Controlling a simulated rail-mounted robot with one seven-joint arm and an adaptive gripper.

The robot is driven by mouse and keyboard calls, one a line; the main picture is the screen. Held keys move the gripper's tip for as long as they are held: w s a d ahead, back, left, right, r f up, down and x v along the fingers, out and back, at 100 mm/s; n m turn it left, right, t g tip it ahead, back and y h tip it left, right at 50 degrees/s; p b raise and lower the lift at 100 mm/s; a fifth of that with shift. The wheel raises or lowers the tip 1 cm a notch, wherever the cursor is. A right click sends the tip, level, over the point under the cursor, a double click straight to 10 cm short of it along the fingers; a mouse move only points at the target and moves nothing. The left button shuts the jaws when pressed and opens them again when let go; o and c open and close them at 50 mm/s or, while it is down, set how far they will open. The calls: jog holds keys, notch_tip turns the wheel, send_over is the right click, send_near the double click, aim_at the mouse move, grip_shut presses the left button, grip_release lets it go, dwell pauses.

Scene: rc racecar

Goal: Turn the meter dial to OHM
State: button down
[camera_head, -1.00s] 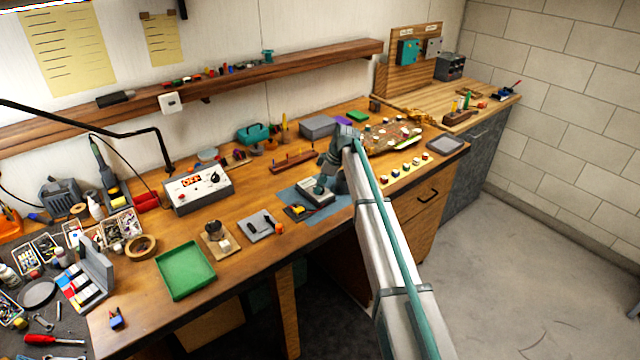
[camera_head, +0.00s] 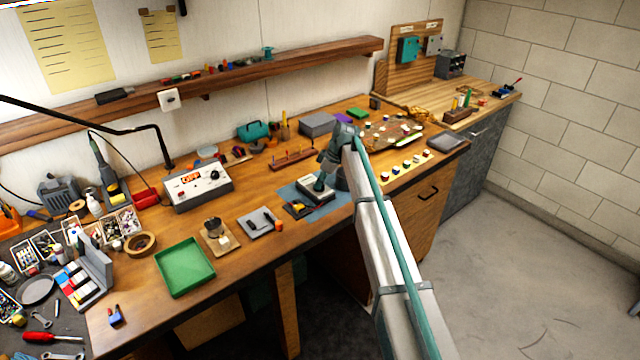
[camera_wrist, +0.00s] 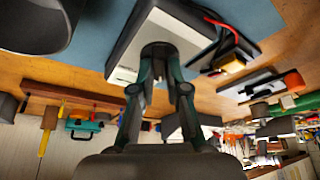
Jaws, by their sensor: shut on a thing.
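The meter (camera_head: 312,194) is a dark-cased box with a pale face. It lies on a blue mat (camera_head: 340,199) near the bench's front edge. My gripper (camera_head: 321,184) points down onto it. In the wrist view, the meter (camera_wrist: 188,32) fills the top middle. My gripper's (camera_wrist: 160,52) two fingers are shut on the dark round dial (camera_wrist: 157,47) on its face. The fingers hide most of the dial, and I cannot read its marks or setting.
A small dark and yellow item (camera_head: 297,209) with wires lies just left of the meter. A grey box with an orange display (camera_head: 198,188) stands further left. A green tray (camera_head: 184,270) lies at the front left. A wooden rack (camera_head: 293,160) stands behind the mat.

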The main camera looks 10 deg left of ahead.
jog(key=m+b, duration=0.1)
jog(key=m, duration=0.1)
jog(key=m+t+b, duration=0.1)
jog(key=b, duration=0.1)
jog(key=shift+s+f+m+t+h, duration=0.2)
jog(key=shift+m+t+h, duration=0.1)
jog(key=shift+m, duration=0.1)
jog(key=m+t+h+b, duration=0.1)
jog(key=m, duration=0.2)
jog(key=shift+a+r+m+b, duration=0.1)
jog(key=shift+m+b, duration=0.3)
jog(key=m, duration=0.2)
jog(key=m+t+h+b, duration=0.1)
jog(key=m, duration=0.1)
jog(key=shift+a+h, duration=0.1)
jog(key=shift+h, duration=0.2)
jog(key=shift+r+m+h+b, duration=0.1)
jog(key=shift+m+h+b, duration=0.4)
jog(key=shift+m, duration=1.1)
jog(key=c, duration=1.2)
grip_release()
jog(key=shift+o, duration=0.2)
jog(key=v, duration=1.2)
